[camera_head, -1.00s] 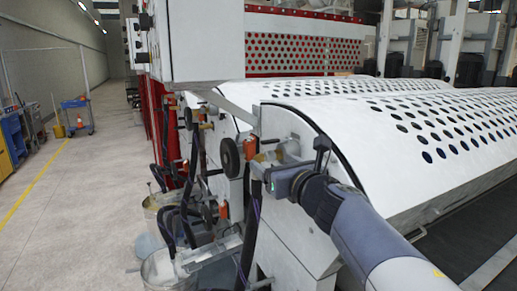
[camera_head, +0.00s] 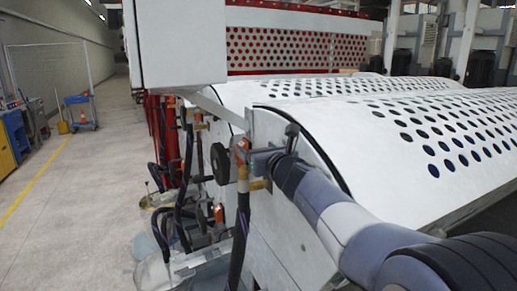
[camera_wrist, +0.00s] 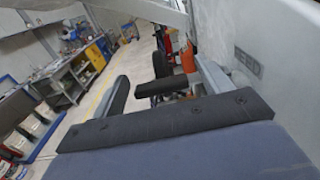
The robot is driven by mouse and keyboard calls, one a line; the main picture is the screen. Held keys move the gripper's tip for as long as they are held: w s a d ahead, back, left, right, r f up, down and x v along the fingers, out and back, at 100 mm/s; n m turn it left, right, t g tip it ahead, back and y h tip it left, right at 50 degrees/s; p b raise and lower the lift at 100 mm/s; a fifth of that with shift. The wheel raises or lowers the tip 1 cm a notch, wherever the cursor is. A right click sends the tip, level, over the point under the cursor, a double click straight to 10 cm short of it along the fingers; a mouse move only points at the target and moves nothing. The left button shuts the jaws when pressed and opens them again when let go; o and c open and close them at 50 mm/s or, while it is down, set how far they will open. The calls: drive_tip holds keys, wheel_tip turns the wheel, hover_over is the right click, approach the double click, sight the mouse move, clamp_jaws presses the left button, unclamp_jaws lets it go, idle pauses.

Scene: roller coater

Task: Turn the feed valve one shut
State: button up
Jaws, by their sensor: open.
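My gripper (camera_head: 245,156) is at the end of my arm, beside the near corner of the white machine. Its jaws are open, and in the wrist view the gripper (camera_wrist: 160,75) shows its fingers apart. A small orange valve handle (camera_head: 241,149) is at the fingertips; I cannot tell whether it lies between them or touches one. An orange part (camera_wrist: 188,57) shows near the right finger in the wrist view. I cannot tell which valve is number one.
A black handwheel (camera_head: 219,163) stands just left of the gripper. The perforated white cover (camera_head: 400,130) lies to the right. The floor aisle (camera_head: 75,200) is clear.

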drive_tip(key=c, duration=1.4)
drive_tip(key=shift+s+d+r+n+g+y+p, duration=0.15)
drive_tip(key=shift+n+g+y+p, duration=0.2)
drive_tip(key=shift+y+p, duration=0.3)
drive_tip(key=shift+s+n+y, duration=0.15)
drive_tip(key=shift+n+y, duration=0.2)
drive_tip(key=o, duration=1.4)
drive_tip(key=b+v, duration=0.2)
drive_tip(key=v, duration=0.9)
